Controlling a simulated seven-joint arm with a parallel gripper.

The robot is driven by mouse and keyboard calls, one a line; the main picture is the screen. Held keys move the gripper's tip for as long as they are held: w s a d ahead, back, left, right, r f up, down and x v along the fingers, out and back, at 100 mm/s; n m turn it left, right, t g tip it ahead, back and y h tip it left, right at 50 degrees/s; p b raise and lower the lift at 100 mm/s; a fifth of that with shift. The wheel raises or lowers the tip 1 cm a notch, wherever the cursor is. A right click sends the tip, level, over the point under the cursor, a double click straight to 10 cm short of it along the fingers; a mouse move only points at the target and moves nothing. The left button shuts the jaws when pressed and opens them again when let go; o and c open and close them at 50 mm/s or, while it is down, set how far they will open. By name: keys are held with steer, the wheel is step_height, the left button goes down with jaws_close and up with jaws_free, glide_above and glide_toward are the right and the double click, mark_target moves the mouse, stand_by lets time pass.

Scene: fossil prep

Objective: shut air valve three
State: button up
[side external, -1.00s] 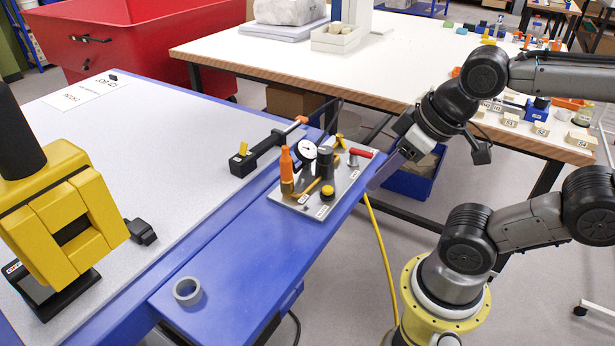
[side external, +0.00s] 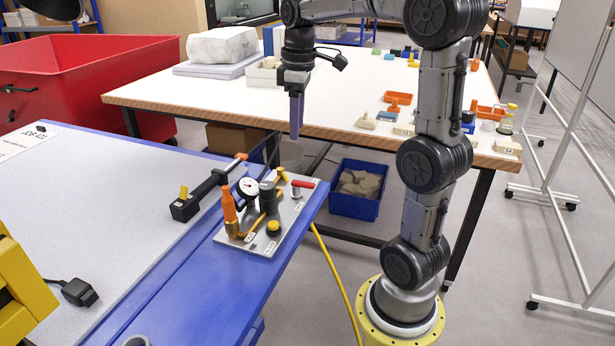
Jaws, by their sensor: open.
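A grey plate (side external: 262,246) with air fittings lies on the blue bench edge. It carries a red-handled valve (side external: 303,184) at its far right corner, a yellow lever (side external: 281,174), a round gauge (side external: 247,188), a dark cylinder (side external: 267,196), a yellow knob (side external: 273,228) and an orange-topped fitting (side external: 229,207). The small labels are too small to read, so I cannot tell which valve is three. My gripper (side external: 295,136) points down, open and seen edge-on, above and beyond the plate's far end. It touches no fitting.
A black clamp (side external: 205,193) with an orange tip lies left of the plate. A white table (side external: 230,95) holds a pale block (side external: 222,45) and small trays. A blue bin (side external: 355,207) stands below it. A yellow hose (side external: 335,265) runs down beside the bench.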

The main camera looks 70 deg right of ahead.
mark_target(308, 183)
steer(key=shift+m+g, duration=0.3)
steer(key=shift+m, duration=0.3)
steer(key=d+f, duration=0.1)
steer(key=f, duration=0.4)
steer(key=d+f, duration=0.2)
steer(key=f, duration=0.4)
steer(key=d+f, duration=0.1)
steer(key=f, duration=0.4)
steer(key=shift+s+d+f, duration=0.15)
steer(key=shift+s+f, duration=0.15)
steer(key=shift+s, duration=0.1)
jaws_close()
